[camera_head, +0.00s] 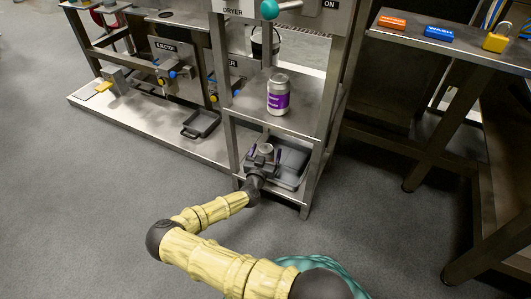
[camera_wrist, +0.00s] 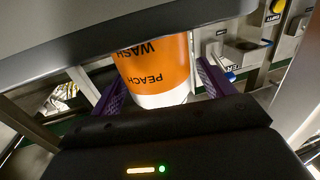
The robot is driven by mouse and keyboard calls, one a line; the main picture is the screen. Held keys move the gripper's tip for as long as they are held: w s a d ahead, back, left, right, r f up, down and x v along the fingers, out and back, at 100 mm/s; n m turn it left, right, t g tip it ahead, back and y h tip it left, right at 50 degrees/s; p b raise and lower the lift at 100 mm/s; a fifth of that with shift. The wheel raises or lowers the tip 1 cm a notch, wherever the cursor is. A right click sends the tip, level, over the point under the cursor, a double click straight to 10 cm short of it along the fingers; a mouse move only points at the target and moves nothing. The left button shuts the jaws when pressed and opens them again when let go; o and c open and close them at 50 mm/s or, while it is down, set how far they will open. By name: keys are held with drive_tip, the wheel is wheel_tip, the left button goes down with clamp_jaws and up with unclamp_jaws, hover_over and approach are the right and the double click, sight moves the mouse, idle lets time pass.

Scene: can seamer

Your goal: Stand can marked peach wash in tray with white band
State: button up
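The can marked peach wash (camera_wrist: 155,70) has an orange label with a white band at one end. A grey tray (camera_head: 291,176) lies in that bay, partly hidden by my gripper. A dark tray (camera_head: 200,124) sits on the low ledge to the left. I cannot make out a white band on either tray.
A can with a purple label (camera_head: 278,96) stands on the shelf (camera_head: 305,118) above my gripper. The stand's posts and that shelf closely surround my gripper. The floor in front is clear.

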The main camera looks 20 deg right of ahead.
drive_tip(key=shift+r, duration=0.2)
drive_tip(key=p+v, duration=0.1)
drive_tip(key=v, duration=1.1)
drive_tip(key=shift+f, duration=0.1)
